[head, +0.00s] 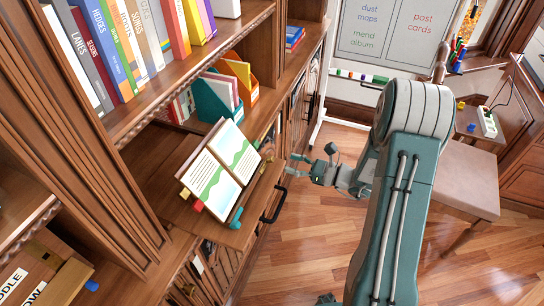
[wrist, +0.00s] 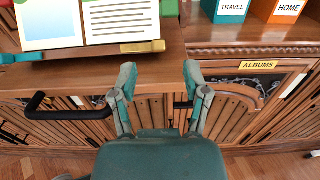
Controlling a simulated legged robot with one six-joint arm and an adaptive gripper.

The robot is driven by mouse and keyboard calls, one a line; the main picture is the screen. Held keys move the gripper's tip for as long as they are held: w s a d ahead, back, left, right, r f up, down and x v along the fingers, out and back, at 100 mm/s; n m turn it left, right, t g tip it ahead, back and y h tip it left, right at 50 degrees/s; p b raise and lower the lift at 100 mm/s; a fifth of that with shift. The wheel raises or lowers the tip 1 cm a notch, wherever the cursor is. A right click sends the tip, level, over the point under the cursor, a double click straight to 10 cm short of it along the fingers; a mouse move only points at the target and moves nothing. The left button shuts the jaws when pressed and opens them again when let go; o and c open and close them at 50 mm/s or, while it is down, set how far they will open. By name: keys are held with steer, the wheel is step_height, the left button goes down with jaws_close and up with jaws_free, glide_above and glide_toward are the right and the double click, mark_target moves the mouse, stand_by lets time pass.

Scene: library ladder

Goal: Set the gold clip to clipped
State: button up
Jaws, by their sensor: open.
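The gold clip (wrist: 143,46) lies along the lower ledge of the book stand, at its right end in the wrist view. It looks flat and sideways there; whether it grips the page is unclear. In the head view it is too small to make out surely. The open book (wrist: 120,20) rests tilted on the stand and also shows in the head view (head: 222,165). My gripper (wrist: 160,76) is open and empty, in front of the wooden shelf edge, nearer the viewer than the clip and apart from it. It also shows in the head view (head: 300,168), right of the book.
A teal clip (head: 235,217) sits at the ledge's other end. A black handle (head: 276,205) juts from the pull-out board (head: 262,190) below the book. Teal (head: 212,100) and orange (head: 246,88) file boxes stand behind. A chair (head: 455,180) stands right. The floor between is open.

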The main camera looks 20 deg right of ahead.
mark_target(273, 158)
steer(key=x, duration=0.7)
steer(key=shift+c, duration=0.3)
steer(key=shift+d, duration=0.1)
jaws_close()
